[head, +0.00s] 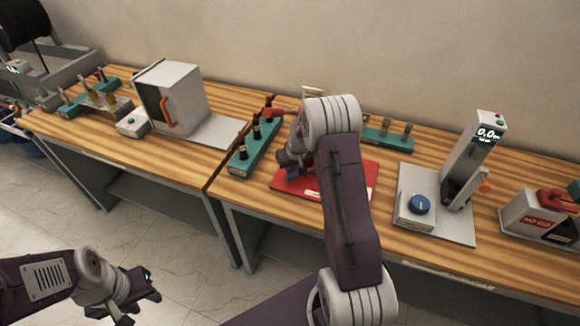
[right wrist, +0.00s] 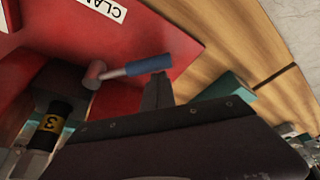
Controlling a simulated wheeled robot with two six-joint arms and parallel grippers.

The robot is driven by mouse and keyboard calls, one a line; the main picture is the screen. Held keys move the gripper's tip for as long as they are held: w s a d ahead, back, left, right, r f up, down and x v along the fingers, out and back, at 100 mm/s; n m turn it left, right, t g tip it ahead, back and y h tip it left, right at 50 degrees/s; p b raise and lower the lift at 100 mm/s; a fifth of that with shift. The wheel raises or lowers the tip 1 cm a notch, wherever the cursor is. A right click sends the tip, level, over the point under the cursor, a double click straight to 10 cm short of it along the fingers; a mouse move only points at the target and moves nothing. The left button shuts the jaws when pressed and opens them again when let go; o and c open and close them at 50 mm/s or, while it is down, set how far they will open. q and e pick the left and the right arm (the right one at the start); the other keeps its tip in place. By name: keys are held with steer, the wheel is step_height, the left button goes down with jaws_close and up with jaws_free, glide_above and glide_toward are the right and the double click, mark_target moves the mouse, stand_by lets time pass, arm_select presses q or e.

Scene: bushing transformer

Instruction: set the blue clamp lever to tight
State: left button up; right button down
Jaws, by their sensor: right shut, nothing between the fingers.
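The clamp lever has a blue handle (right wrist: 150,65) on a grey shaft, joined to a reddish pivot, in the right wrist view. It stands over the red base plate (right wrist: 180,30), which carries a white label starting "CLA". In the head view the red plate (head: 362,176) lies on the right table, partly hidden by my right arm. My right gripper (right wrist: 157,92) is shut and empty; its tips appear just beside the blue handle, and I cannot tell whether they touch. My left gripper (head: 135,295) hangs low at the left, away from the tables; its jaw opening is unclear.
A dark part with a yellow band marked 3 (right wrist: 50,123) stands beside the lever. A teal rack (head: 243,160) with dark posts is left of the plate. A grey station with a blue knob (head: 419,205) stands to the right. A white box with an orange handle (head: 180,95) is on the left table.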

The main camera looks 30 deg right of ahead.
mark_target(313, 195)
steer(key=shift+f, duration=0.1)
steer(key=b, duration=0.2)
steer(key=shift+s+f+n+b, duration=0.15)
steer(key=shift+s+n+b, duration=0.15)
steer(key=shift+s+n, duration=0.1)
steer(key=s+n+y+b, duration=0.1)
steer(key=s+n+b, duration=0.3)
steer(key=b, duration=0.3)
steer(key=shift+f+y+b, duration=0.15)
steer(key=shift+y+b, duration=0.2)
steer(key=shift+y, duration=0.05)
steer(key=shift+s+d+n+g+y+b, duration=0.3)
steer(key=shift+s+n+b, duration=0.4)
steer(key=shift+n, duration=0.4)
steer(key=shift+s+d+r+n+y+b, duration=0.15)
steer(key=shift+s+n+b, duration=0.05)
steer(key=shift+s+n, duration=0.2)
steer(key=shift+s+d+r+n+y+b, duration=0.15)
steer(key=shift+s+n+b, duration=0.1)
steer(key=shift+n, duration=0.25)
steer(key=shift+s+d+n+g, duration=0.45)
steer(key=shift+s+n, duration=0.2)
steer(key=shift+n, duration=0.25)
steer(key=shift+s+d+n+g+y, duration=0.45)
steer(key=shift+s+d+n, duration=0.3)
steer(key=shift+n, duration=0.45)
steer(key=shift+s+d, duration=0.3)
steer(key=shift+d, duration=0.1)
